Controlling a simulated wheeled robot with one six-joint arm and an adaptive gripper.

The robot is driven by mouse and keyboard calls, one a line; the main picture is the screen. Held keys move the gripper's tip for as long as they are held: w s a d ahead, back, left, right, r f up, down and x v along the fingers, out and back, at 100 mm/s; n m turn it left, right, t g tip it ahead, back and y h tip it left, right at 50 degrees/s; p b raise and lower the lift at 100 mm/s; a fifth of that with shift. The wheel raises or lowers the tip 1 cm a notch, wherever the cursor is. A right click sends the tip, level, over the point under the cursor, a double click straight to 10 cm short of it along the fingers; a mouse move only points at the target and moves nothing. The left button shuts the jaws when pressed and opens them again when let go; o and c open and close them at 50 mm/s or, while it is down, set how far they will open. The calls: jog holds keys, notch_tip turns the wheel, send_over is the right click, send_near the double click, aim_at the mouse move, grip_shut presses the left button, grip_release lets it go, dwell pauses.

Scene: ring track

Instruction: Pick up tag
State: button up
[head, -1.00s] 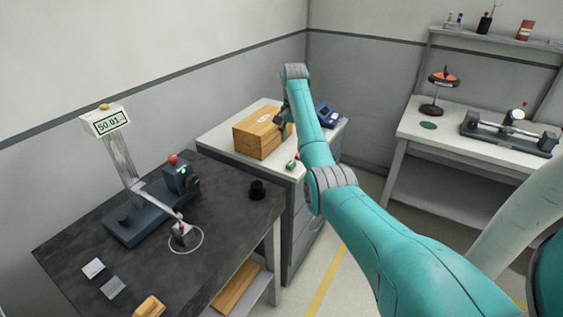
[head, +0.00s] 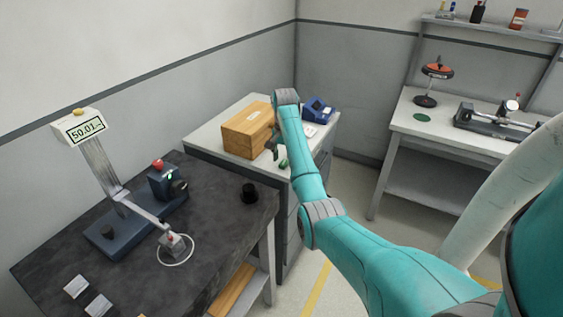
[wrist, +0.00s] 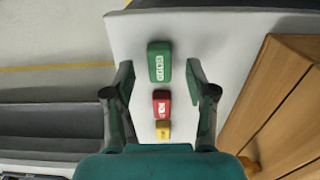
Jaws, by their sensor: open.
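Three small tags lie in a row on the light cabinet top in the wrist view: a green tag (wrist: 159,62) with pale lettering, a red tag (wrist: 161,103) and a smaller yellow tag (wrist: 162,130). My gripper (wrist: 160,76) is open and empty above them. Its two fingers stand apart, one on each side of the row, with the green and red tags showing between them. In the head view my gripper (head: 276,151) hangs low over the cabinet top, close to the green tag (head: 284,163). The red and yellow tags cannot be made out there.
A wooden box (head: 246,138) stands on the cabinet top (head: 217,143), close beside the gripper; its side fills the right of the wrist view (wrist: 282,95). A blue device (head: 318,109) sits behind. A dark bench (head: 215,221) with a gauge stand is at left.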

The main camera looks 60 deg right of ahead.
jog(key=shift+f, duration=0.65)
jog(key=c, duration=1)
jog(key=shift+c, duration=0.2)
jog(key=shift+r, duration=0.15)
